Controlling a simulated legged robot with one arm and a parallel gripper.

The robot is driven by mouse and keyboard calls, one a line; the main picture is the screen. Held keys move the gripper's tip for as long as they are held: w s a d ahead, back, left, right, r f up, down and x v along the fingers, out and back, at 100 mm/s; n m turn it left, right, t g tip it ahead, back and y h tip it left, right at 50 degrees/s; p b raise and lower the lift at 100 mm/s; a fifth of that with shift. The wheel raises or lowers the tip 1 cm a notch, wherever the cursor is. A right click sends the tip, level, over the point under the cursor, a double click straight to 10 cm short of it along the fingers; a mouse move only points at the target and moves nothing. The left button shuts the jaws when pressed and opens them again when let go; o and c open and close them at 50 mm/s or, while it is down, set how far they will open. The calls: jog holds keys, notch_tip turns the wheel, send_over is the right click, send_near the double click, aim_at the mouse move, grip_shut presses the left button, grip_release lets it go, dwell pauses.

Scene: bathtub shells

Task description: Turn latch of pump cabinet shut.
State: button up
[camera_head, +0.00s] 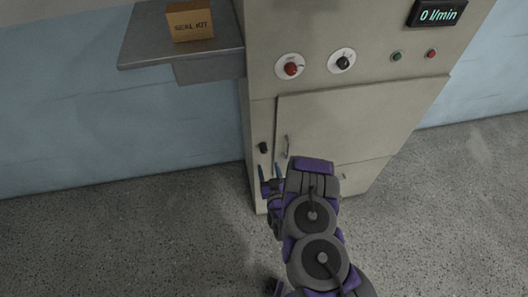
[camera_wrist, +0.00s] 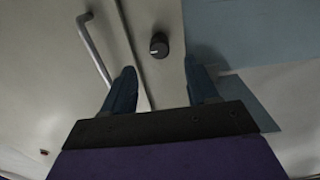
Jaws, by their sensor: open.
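The pump cabinet (camera_head: 350,125) is a beige box with a door (camera_head: 330,130) and a bar handle (camera_head: 286,147). The latch (camera_head: 263,147) is a small black knob on the frame left of the door. My gripper (camera_head: 270,171) is open and empty, just below the latch in the head view. In the wrist view the latch (camera_wrist: 159,45) lies beyond the fingertips, in the gap between the two fingers (camera_wrist: 161,80), with no contact visible. The handle (camera_wrist: 95,50) is to its left there, across the door seam. The door looks about flush with the frame.
A red knob (camera_head: 290,67) and a black knob (camera_head: 342,62) sit above the door, with green and red buttons and a flow display (camera_head: 437,13). A grey shelf (camera_head: 150,50) with a seal kit box (camera_head: 190,21) juts out at left. The floor around is clear.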

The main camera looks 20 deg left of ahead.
aim_at(264, 152)
jog(key=shift+b+x, duration=0.95)
jog(key=shift+x, duration=0.75)
jog(key=shift+b+x, duration=0.5)
jog(key=shift+x, duration=2.5)
jog(key=c, duration=1)
